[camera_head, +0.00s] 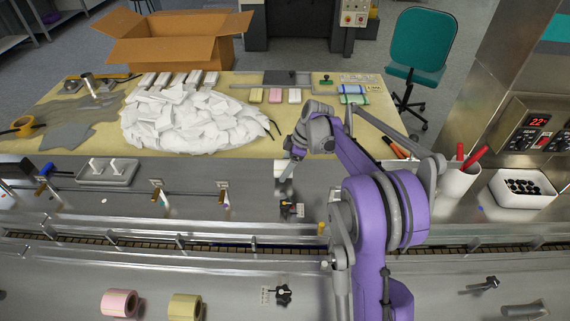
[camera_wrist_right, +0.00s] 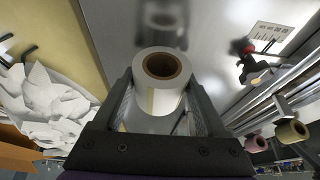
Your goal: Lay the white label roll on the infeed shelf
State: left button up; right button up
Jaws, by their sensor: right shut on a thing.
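The white label roll (camera_wrist_right: 162,98) has a brown core and sits between the fingers of my right gripper (camera_wrist_right: 158,90) in the right wrist view. The gripper is shut on it. In the head view my right gripper (camera_head: 286,178) is over the steel surface behind the conveyor, and the roll is hard to make out there. A pink roll (camera_head: 118,303) and a yellow roll (camera_head: 184,306) lie on the near steel shelf (camera_head: 220,285). I cannot tell for certain which steel surface is the infeed shelf. My left gripper is not in view.
A conveyor channel (camera_head: 150,246) with rails runs across the middle. A black knob (camera_head: 284,293) stands on the near shelf and another (camera_head: 291,209) near my right gripper. A white bin (camera_head: 522,190) stands at right.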

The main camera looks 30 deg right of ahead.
jog(key=shift+f, duration=0.7)
jog(key=o, duration=1.3)
jog(key=shift+r, duration=0.1)
jog(key=v, duration=1)
jog(key=shift+r, duration=0.3)
